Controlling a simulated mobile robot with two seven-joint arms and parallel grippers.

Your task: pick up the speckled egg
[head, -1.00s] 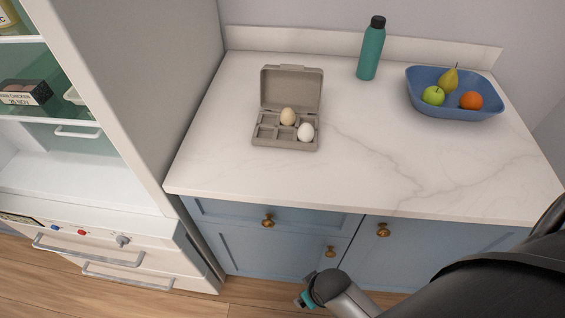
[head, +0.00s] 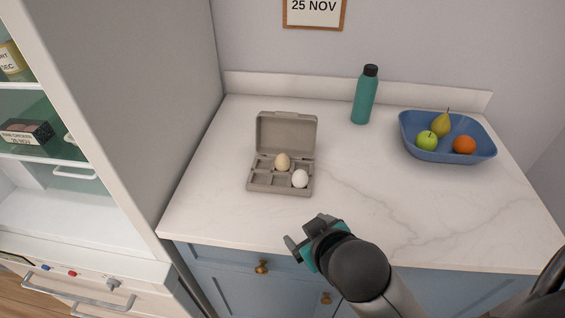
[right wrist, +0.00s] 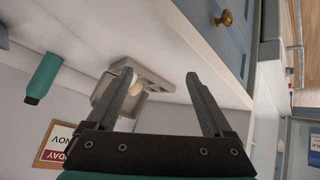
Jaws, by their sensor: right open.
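A grey egg carton (head: 266,186) stands on the marble counter with its lid up. A tan egg (head: 282,161), likely the speckled one though speckles are too small to make out, sits in a back-row cup. A white egg (head: 300,178) sits in a front-row cup at the right. My right gripper (head: 306,235) is open and empty at the counter's front edge, below and right of the carton. In the right wrist view the carton (right wrist: 153,78) shows beyond my open right fingers (right wrist: 160,75), partly hidden by one finger. My left gripper is out of view.
A teal bottle (head: 365,97) stands at the back. A blue bowl (head: 446,155) of fruit is at the right. A tall open fridge (head: 185,110) borders the counter on the left. The counter (head: 365,205) right of the carton is clear.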

